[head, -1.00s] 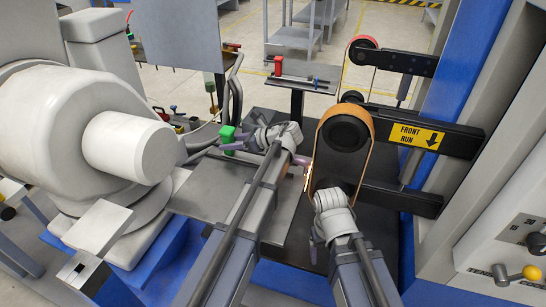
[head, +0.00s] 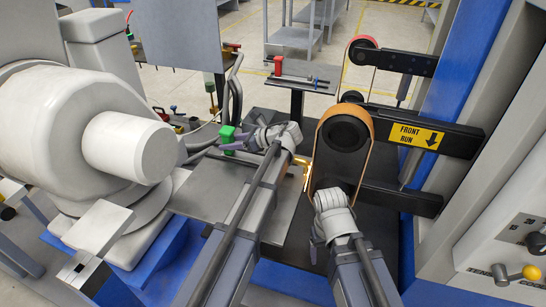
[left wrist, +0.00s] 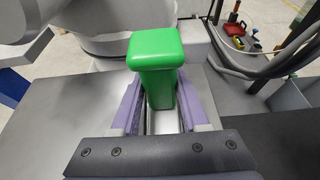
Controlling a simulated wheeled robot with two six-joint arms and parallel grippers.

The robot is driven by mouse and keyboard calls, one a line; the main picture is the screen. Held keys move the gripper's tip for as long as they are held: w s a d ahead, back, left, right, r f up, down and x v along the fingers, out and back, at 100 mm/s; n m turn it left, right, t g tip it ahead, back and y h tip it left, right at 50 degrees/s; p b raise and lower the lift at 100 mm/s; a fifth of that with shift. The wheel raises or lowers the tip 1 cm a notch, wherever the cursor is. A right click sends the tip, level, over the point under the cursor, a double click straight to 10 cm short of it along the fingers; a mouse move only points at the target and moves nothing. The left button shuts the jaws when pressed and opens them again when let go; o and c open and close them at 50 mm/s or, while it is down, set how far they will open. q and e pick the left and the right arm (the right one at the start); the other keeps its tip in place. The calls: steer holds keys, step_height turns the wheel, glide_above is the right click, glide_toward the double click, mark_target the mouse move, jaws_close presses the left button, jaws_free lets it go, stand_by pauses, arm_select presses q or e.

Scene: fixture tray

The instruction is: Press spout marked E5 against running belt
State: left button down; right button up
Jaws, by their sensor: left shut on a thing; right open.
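My left gripper (head: 240,143) is shut on a green block (head: 228,134). The left wrist view shows the green block (left wrist: 157,62) upright between the two purple fingers. A brown belt (head: 319,140) loops over dark rollers to the right of my left wrist. Bright sparks show at the belt's left, front run, beside my left wrist. Whatever touches the belt there is small and mostly hidden by my wrist and the glare. I cannot make out the spout or an E5 mark. My right gripper (head: 316,243) is open below the belt, partly hidden by its own wrist.
A yellow "FRONT RUN" sign (head: 417,134) with a down arrow is on the belt machine's black arm. A grey plate (head: 200,190) lies under my left arm. A large white machine (head: 80,125) fills the left. A small stand (head: 298,80) is behind.

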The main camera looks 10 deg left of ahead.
mark_target(232, 137)
arm_select(q)
steer(key=shift+w+a, duration=0.15)
steer(key=shift+a, duration=0.35)
steer(key=shift+w+a, duration=0.2)
steer(key=shift+a, duration=1.75)
steer(key=shift+c, duration=1.6)
jaws_free()
steer(key=p+v, duration=0.2)
steer(key=v, duration=0.4)
steer(key=shift+d+r+p, duration=0.2)
steer(key=shift+d+p, duration=0.05)
steer(key=shift+p, duration=0.15)
steer(key=shift+s+d+r, duration=0.1)
steer(key=shift+s+d, duration=0.05)
steer(key=shift+d, duration=0.4)
